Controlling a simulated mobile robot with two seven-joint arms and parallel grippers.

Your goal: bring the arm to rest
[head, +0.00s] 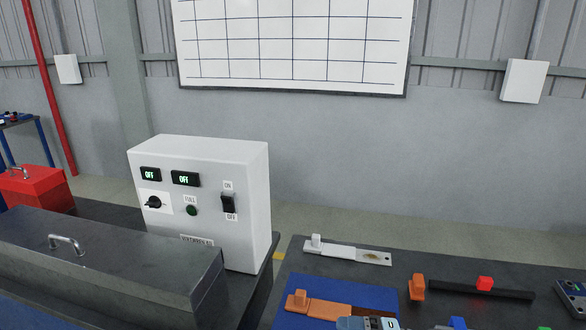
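Neither of my grippers shows in the head view, and no part of my arms can be made out. The white control box (200,205) stands at the centre left, with two small displays that both read OFF. A dark grey cover with a metal handle (67,245) lies in front of the box.
A red toolbox (35,188) stands at the far left.

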